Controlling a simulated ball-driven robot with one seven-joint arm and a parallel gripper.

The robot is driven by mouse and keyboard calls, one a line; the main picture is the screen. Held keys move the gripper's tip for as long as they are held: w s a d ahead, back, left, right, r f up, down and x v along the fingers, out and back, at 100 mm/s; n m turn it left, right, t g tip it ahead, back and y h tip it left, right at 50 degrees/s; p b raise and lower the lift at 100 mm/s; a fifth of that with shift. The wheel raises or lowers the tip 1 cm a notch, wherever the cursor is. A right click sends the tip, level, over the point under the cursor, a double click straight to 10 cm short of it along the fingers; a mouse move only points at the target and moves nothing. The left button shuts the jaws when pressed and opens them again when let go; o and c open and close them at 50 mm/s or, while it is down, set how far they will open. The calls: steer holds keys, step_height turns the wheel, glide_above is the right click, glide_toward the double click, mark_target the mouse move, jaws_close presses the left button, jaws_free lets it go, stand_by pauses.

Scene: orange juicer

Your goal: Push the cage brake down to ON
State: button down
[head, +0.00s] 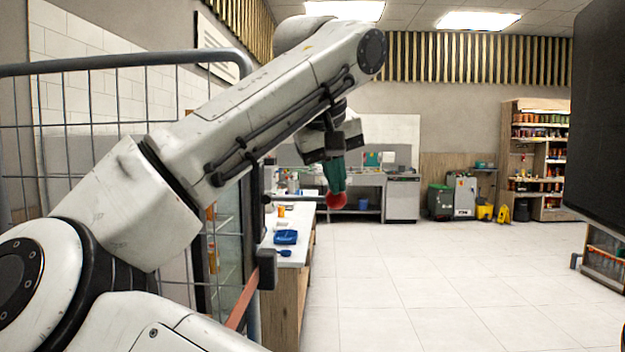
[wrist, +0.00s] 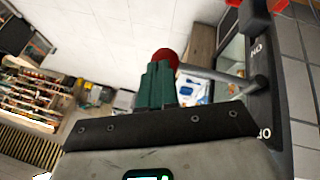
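The cage brake is a thin grey rod lever with a red ball knob (head: 336,202). In the head view the rod runs level to the right from a dark upright plate (head: 267,228) on the cage. The red knob (wrist: 164,57) and rod (wrist: 215,74) also show in the wrist view, beside the plate with white lettering, partly legible. My gripper (head: 334,183) points down with its green fingers together, nothing seen between them. The fingertips (wrist: 160,72) are right above the knob; whether they touch it I cannot tell.
The wire cage (head: 95,120) stands at the left behind my arm. A counter (head: 294,255) with a blue tray (head: 286,237) lies beyond the lever. A dark panel (head: 600,110) fills the upper right. The tiled floor at centre right is clear.

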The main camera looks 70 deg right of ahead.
mark_target(340, 202)
steer(key=shift+t+y, duration=0.3)
steer(key=shift+t, duration=0.4)
steer(key=f+b, duration=0.2)
steer(key=f, duration=0.1)
steer(key=f+b, duration=0.1)
steer(key=shift+s+d+f, duration=0.1)
steer(key=shift+s+f, duration=0.05)
steer(key=shift+s, duration=0.2)
steer(key=shift+w+f+b, duration=0.15)
steer(key=shift+f+b, duration=0.75)
steer(key=shift+f, duration=0.4)
